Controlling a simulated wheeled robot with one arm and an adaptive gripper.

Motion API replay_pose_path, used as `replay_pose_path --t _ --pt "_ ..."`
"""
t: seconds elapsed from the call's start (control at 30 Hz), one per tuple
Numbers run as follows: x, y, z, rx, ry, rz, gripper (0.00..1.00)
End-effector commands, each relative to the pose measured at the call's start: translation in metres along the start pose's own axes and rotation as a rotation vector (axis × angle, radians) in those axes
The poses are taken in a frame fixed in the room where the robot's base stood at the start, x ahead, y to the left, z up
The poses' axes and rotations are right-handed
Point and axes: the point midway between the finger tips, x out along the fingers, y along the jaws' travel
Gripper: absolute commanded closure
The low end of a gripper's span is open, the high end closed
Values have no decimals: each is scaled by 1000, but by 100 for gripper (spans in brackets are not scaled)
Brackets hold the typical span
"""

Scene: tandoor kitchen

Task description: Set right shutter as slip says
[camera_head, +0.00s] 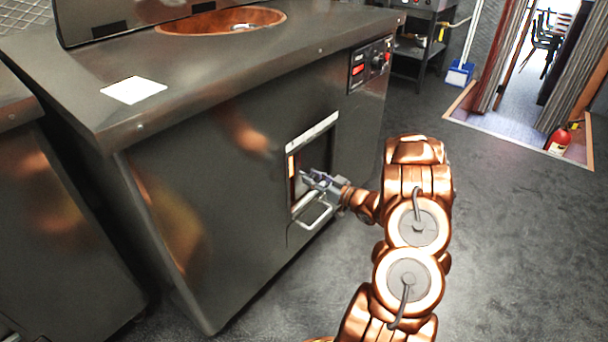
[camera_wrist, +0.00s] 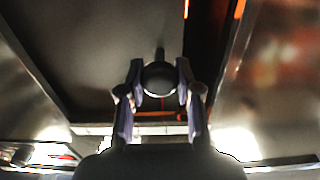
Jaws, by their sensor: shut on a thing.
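The shutter opening sits in the front of the steel counter, inside a light metal frame (camera_head: 312,133) in the head view. My gripper (camera_head: 318,181) reaches into it from the right. In the wrist view my gripper (camera_wrist: 160,92) is shut on a dark round knob (camera_wrist: 158,76), one finger on each side. A dark shutter plate (camera_wrist: 85,45) lies behind the knob. A dark gap with orange glow shows to its right, and the head view shows a narrow bright strip at the opening's left. A white slip (camera_head: 133,90) lies on the counter top; its writing is unreadable.
A wire-like metal handle (camera_head: 316,216) juts out below the opening, close to my gripper. A control panel (camera_head: 370,65) is at the upper right of the front. A copper-rimmed bowl opening (camera_head: 222,21) is in the counter top.

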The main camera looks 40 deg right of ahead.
Motion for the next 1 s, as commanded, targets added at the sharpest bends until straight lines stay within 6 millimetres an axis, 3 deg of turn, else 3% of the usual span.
replay_pose_path --t 0.5,0.53,0.77,1.0 --pt "-8 1 -1 -1 1 17 100" --pt "-8 1 -1 -1 1 17 64" --pt "-6 0 0 -1 1 15 41" --pt "-6 0 0 0 1 14 41"
